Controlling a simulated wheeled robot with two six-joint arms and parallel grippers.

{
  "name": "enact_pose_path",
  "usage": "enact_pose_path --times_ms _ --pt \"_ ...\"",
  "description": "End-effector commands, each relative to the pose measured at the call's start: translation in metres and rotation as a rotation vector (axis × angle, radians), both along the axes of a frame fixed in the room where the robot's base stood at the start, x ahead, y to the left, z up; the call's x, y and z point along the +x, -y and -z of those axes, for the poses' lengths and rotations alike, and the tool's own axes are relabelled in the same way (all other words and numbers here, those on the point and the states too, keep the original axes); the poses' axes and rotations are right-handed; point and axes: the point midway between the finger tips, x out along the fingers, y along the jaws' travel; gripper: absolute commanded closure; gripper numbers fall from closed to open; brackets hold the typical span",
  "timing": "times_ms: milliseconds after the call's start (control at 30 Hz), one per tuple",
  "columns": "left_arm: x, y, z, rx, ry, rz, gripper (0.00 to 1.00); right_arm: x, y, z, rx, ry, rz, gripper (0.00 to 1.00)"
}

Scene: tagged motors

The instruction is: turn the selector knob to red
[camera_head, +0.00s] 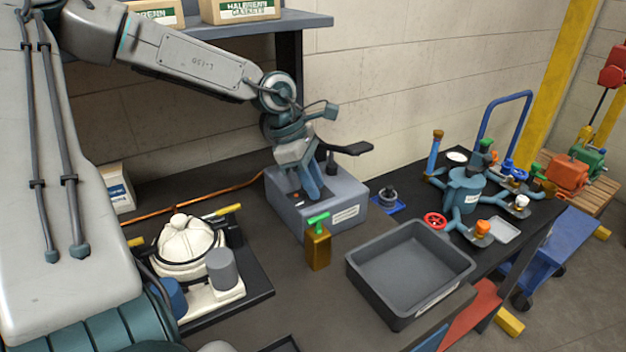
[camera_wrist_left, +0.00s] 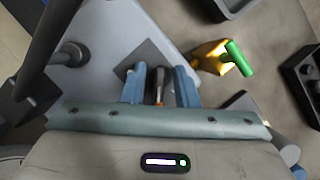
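My left gripper (camera_head: 312,189) reaches down onto the top of a blue-grey box (camera_head: 343,192). In the left wrist view its two blue fingers (camera_wrist_left: 160,85) stand apart on either side of a dark selector knob (camera_wrist_left: 157,82) with a small orange mark near its lower end. A narrow gap shows between the knob and the fingers, so the gripper looks open around it. The knob sits over a dark square plate (camera_wrist_left: 133,67) on the box. In the head view the fingers mostly hide the knob. I cannot read the knob's setting. My right gripper is not in view.
A black lever (camera_head: 347,149) rises behind the fingers. A grey tray (camera_head: 408,272) is to the right, a blue valve assembly (camera_head: 466,188) beyond it, and a white domed unit (camera_head: 190,245) to the left.

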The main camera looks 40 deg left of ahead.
Motion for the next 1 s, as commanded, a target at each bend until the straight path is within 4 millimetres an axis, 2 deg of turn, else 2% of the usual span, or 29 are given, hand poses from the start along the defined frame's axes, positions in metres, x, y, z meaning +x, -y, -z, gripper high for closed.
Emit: enact_pose_path --times_ms 33,100,133,533,767,1000 --pt "0.000 0.000 0.000 0.000 0.000 0.000 0.84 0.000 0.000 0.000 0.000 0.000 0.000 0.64" --pt "0.000 0.000 0.000 0.000 0.000 0.000 0.98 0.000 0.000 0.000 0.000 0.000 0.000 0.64" --pt "0.000 0.000 0.000 0.000 0.000 0.000 1.00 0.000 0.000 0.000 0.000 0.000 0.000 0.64" --pt "0.000 0.000 0.001 0.001 0.000 0.048 1.00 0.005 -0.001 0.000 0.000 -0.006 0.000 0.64" --pt "0.000 0.000 0.002 0.003 0.000 0.191 1.00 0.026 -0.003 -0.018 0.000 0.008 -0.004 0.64" --pt "0.000 -0.001 0.002 0.003 0.000 0.395 1.00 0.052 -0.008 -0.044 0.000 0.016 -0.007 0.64"
